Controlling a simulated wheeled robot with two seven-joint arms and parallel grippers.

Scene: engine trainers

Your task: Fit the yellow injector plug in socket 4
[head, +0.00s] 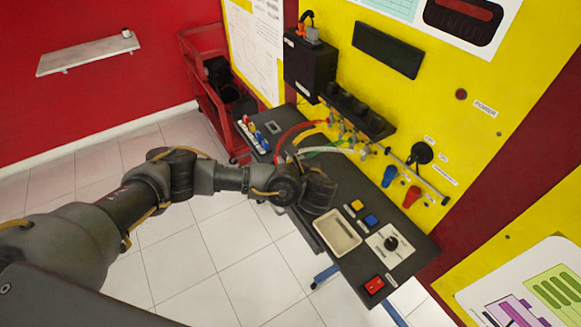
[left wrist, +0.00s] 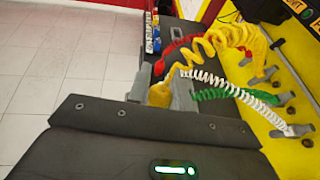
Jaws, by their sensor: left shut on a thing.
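The yellow injector plug (left wrist: 160,95) is between the grey fingers of my left gripper (left wrist: 163,92), with its coiled yellow cable (left wrist: 205,45) running up to the yellow panel. In the head view my left gripper (head: 284,158) is over the bench, partly hidden behind its own wrist; the yellow cable (head: 314,133) shows beyond it. Several metal injector fittings (left wrist: 277,100) stand in a slanting row on the panel, with dark round holes near them. I cannot read which is socket 4. The plug is apart from that row. My right gripper is not in view.
Red (left wrist: 180,50), white (left wrist: 215,82) and green (left wrist: 235,93) coiled cables crowd around the plug. The dark bench (head: 330,187) bears a pale tray (head: 338,232), buttons and a red switch (head: 374,285). A black box (head: 309,65) is on the panel. White floor lies left.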

